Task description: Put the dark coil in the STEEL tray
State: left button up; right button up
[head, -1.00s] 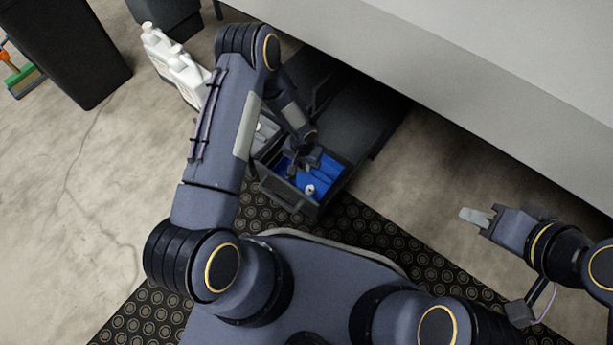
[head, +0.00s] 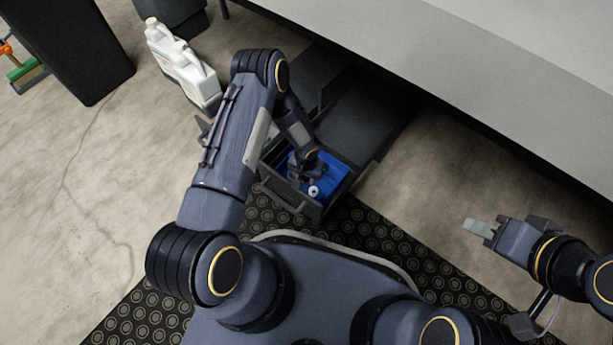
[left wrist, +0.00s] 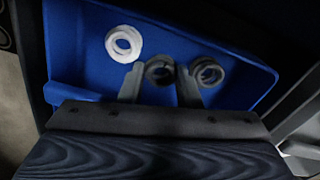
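The blue tray (head: 338,172) sits in an open dark drawer. In the left wrist view the blue tray (left wrist: 85,75) holds a white coil (left wrist: 123,43), a dark coil (left wrist: 160,70) and a grey coil (left wrist: 208,72). My left gripper (left wrist: 160,78) reaches into the tray, its two fingers apart on either side of the dark coil. I cannot tell whether they touch it. In the head view my left gripper (head: 300,172) is small and partly hides the coils. My right gripper (head: 478,228) is off to the right, away from the drawer; its finger gap is unclear. No steel tray is clearly identifiable now.
The drawer front (head: 290,198) stands above a dark patterned mat (head: 380,236). White jugs (head: 185,65) stand at the left behind my arm. A large grey bench (head: 480,70) overhangs the drawer. A grey edge (left wrist: 300,130) shows at the right of the left wrist view.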

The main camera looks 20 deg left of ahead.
pick_arm(q)
jog(key=o, duration=0.4)
jog(key=shift+r, duration=0.15)
jog(key=s+a+r+n+t+h+p, duration=0.1)
jog(key=s+a+r+p, duration=0.15)
jog(key=r, duration=1.65)
jog(key=s+a+r+n+t+p, duration=0.1)
jog(key=a+r+p, duration=0.25)
jog(key=r, duration=1.65)
jog(key=s+r+t+h, duration=0.1)
jog(key=s+r, duration=0.3)
jog(key=s, duration=0.2)
jog(key=s+d+r+t+h, duration=0.1)
jog(key=s+r, duration=0.3)
jog(key=s, duration=0.3)
jog(key=s+d+r+t+b, duration=0.1)
jog(key=s+r, duration=0.3)
jog(key=s, duration=0.2)
jog(key=shift+s+r+n+t+h, duration=0.25)
jog(key=shift+r+n+t+h, duration=0.05)
jog(key=shift+h, duration=0.1)
